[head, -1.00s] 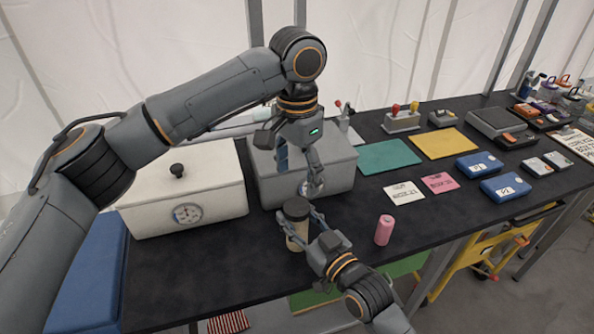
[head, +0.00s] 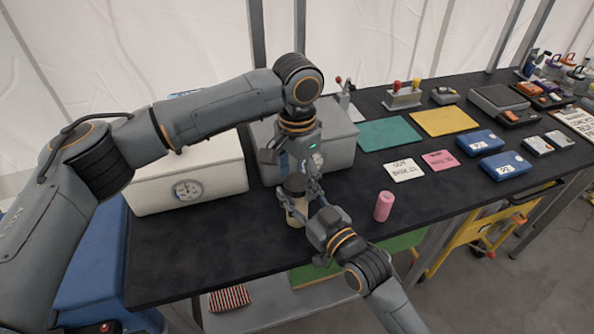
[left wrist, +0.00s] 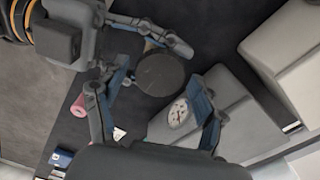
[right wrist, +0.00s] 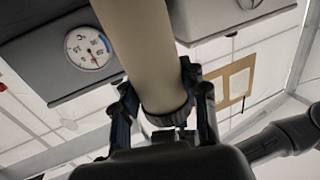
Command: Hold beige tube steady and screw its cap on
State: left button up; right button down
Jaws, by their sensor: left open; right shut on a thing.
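The beige tube (head: 296,215) stands upright at the front of the dark table, in front of the grey box. My right gripper (head: 307,205) is shut on it from the right. The tube fills the middle of the right wrist view (right wrist: 150,45), with a dark band at its end. My left gripper (head: 296,180) is above the tube, pointing down and open. In the left wrist view, the round dark cap (left wrist: 160,73) is on top of the tube, between my open left fingers. I cannot tell how far the cap is screwed on.
A pink bottle (head: 383,207) stands to the right of the tube. A white box (head: 165,190) and a grey box (head: 338,145), with gauges, stand behind. Cards, mats and blue cases lie farther right. The table is bare at front left.

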pick_arm(q)
jog(key=shift+c, duration=0.4)
jog(key=c, duration=1.1)
jog(key=o, duration=1.4)
jog(key=shift+c, duration=0.2)
notch_tip(320, 180, up, 12)
